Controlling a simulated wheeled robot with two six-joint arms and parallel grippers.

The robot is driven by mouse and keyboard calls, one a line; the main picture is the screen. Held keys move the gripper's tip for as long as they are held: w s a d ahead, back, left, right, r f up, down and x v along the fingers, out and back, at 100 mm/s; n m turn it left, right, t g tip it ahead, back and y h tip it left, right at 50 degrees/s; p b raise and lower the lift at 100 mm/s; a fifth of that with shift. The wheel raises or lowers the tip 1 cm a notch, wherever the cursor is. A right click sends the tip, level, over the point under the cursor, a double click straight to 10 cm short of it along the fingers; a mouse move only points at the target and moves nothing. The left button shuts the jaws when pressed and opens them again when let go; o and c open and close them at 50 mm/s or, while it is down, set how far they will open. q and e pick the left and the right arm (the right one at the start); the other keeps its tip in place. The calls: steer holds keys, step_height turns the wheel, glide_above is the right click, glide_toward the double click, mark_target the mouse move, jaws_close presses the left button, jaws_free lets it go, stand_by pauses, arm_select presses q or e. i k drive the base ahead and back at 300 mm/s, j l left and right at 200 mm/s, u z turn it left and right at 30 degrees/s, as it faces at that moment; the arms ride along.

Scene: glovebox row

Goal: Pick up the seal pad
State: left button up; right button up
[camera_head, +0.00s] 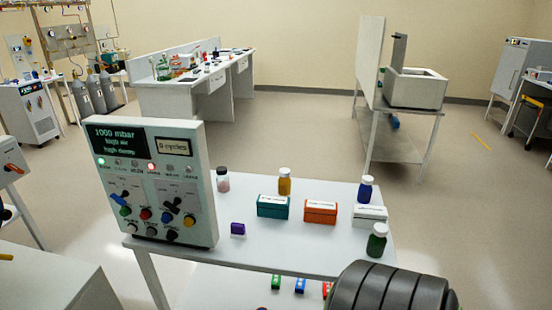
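I cannot tell for sure which thing is the seal pad. A small purple block (238,229) with a pale front lies near the front edge of the white table (300,255), right of the control panel. A teal box (273,206), an orange box (320,211) and a white box (370,215) with pale labels stand further right. Neither of my grippers is in view.
A control panel (155,185) with a "1000 mbar" display stands at the table's left end. Capped bottles, one amber (285,183) and one green (377,242), stand among the boxes. A dark ribbed cylinder (385,288) covers the lower right. Open floor lies behind.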

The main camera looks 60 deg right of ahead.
mark_target(238, 230)
steer(key=z, duration=1.55)
